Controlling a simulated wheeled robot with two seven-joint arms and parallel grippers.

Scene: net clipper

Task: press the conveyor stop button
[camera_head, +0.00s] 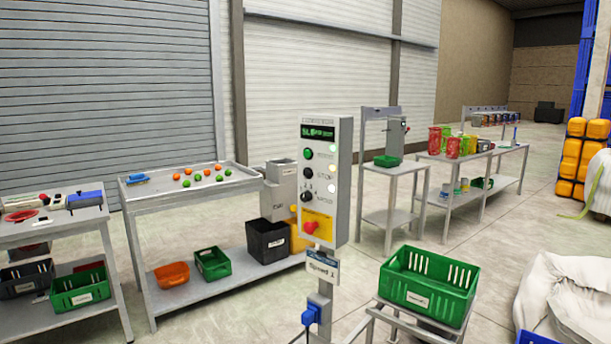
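A grey control box (327,180) stands upright on a post in the middle of the head view, facing me. It has a lit green display (317,132) at the top. Below are a green button (308,154), a black button (308,173) and a black knob (307,197), each with a small label too blurred to read surely. A red mushroom button (311,227) sits on a yellow plate (322,219) near the bottom. Pale lamps show along the right of the face. Neither of my grippers is in view.
A tag (322,268) and a blue fitting (310,314) are on the post. A green crate (428,284) stands close on the right. A table with orange and green balls (190,192) is behind left. White sacks (565,300) lie at the right edge.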

